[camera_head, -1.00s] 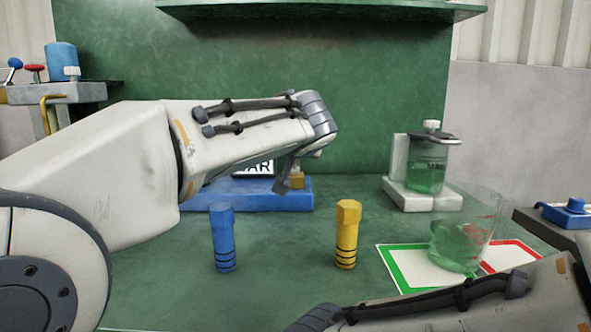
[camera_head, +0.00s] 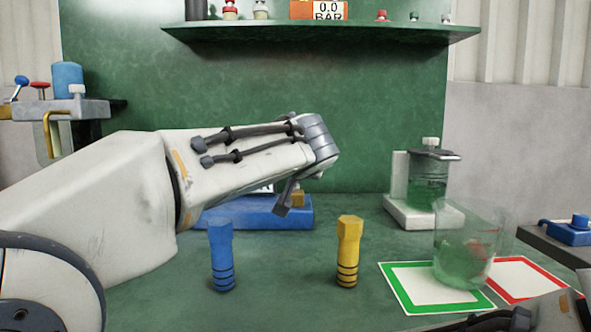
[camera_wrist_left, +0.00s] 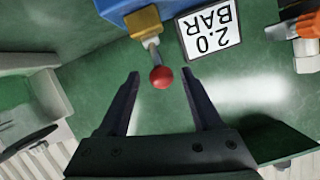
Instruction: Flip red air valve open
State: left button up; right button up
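In the left wrist view, a red ball knob (camera_wrist_left: 161,77) sits on a short metal lever from a brass valve body (camera_wrist_left: 143,23) on a blue block (camera_wrist_left: 118,6). My left gripper (camera_wrist_left: 160,74) is open; the knob shows between its fingertips, with a gap on both sides. I cannot tell how deep it lies between them. In the head view my left wrist hides the knob and most of the fingers; one finger of the left gripper (camera_head: 284,198) hangs before the blue base (camera_head: 240,213), near the brass part (camera_head: 298,198).
A 2.0 BAR display (camera_wrist_left: 210,28) stands beside the valve. Blue (camera_head: 222,255) and yellow (camera_head: 348,250) bolts stand in front. A glass beaker (camera_head: 468,245) stands at right, by a green-framed mat (camera_head: 400,280). A shelf (camera_head: 320,32) hangs above. Another red-handled fitting (camera_head: 40,84) is far left.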

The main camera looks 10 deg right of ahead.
pick_arm(q)
jog(key=v, duration=1)
jog(key=shift+s, duration=0.25)
jog(key=shift+a+r, duration=0.1)
